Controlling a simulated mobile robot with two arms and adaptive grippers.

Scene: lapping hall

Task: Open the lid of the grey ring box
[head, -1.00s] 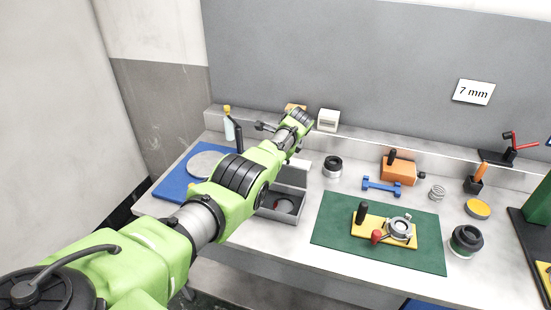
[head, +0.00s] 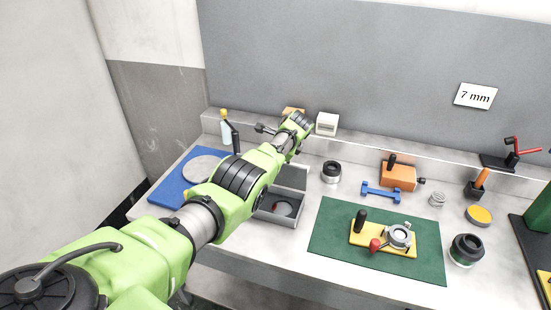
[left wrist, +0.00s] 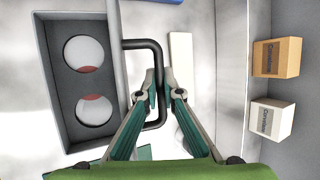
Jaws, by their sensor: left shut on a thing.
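The grey ring box (head: 268,219) stands on the bench, partly behind my left arm. Its lid (head: 297,177) stands raised at the back edge, so the box is open. In the left wrist view the open box (left wrist: 47,95) shows two pale round shapes with red patches inside. The lid shows nearly edge-on as a light strip (left wrist: 115,75). A black bent handle (left wrist: 142,43) juts from it. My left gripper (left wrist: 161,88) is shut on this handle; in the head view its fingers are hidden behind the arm. My right gripper is not in view.
A green mat (head: 325,236) with a yellow fixture (head: 375,241) lies right of the box. A blue mat (head: 163,193) with a grey disc lies to the left. A dark ring-shaped part (head: 331,172) and a white box (head: 327,124) are nearby. The back wall limits room behind.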

